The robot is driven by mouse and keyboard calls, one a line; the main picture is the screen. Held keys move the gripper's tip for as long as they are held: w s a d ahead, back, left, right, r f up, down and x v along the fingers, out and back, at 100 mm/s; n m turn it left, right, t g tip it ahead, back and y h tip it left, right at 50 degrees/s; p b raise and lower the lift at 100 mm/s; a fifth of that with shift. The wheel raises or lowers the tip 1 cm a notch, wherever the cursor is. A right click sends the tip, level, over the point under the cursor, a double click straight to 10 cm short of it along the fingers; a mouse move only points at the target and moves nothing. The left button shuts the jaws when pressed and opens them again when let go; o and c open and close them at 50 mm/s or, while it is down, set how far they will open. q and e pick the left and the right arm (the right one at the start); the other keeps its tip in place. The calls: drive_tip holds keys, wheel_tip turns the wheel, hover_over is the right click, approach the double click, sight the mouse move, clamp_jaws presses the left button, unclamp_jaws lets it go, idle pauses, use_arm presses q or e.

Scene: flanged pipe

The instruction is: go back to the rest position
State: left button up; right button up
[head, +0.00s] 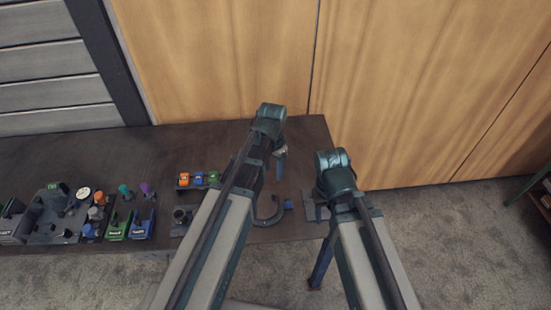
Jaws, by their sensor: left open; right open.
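My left arm (228,215) reaches up from the bottom edge, and its dark teal end joint (268,115) is over the back of the table. My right arm (365,245) reaches up to a teal joint (333,170) at the table's right end. A dark curved, hook-shaped part (274,217) lies on the table between the arms, partly covered by my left arm.
The dark table (130,152) runs along the wooden wall panels (220,60). Several coloured tools and fixtures stand on its left half, such as a green block (118,230) and a blue block (142,228). Carpet (450,240) is open on the right; a green frame (530,188) stands at the edge.

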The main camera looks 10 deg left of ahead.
use_arm(q)
drive_tip(key=s+d+f+n+b, duration=0.1)
drive_tip(key=s+d+f+b, duration=0.1)
drive_tip(key=s, duration=0.5)
drive_tip(key=s+d+f+n+y+b, duration=0.1)
drive_tip(key=s+d+f+b, duration=0.1)
drive_tip(key=s, duration=0.4)
drive_tip(key=shift+s+d+f+b, duration=0.35)
drive_tip(key=shift+s+d+b, duration=0.1)
drive_tip(key=shift+d, duration=0.65)
drive_tip(key=shift+w, duration=0.1)
drive_tip(key=shift+a, duration=0.1)
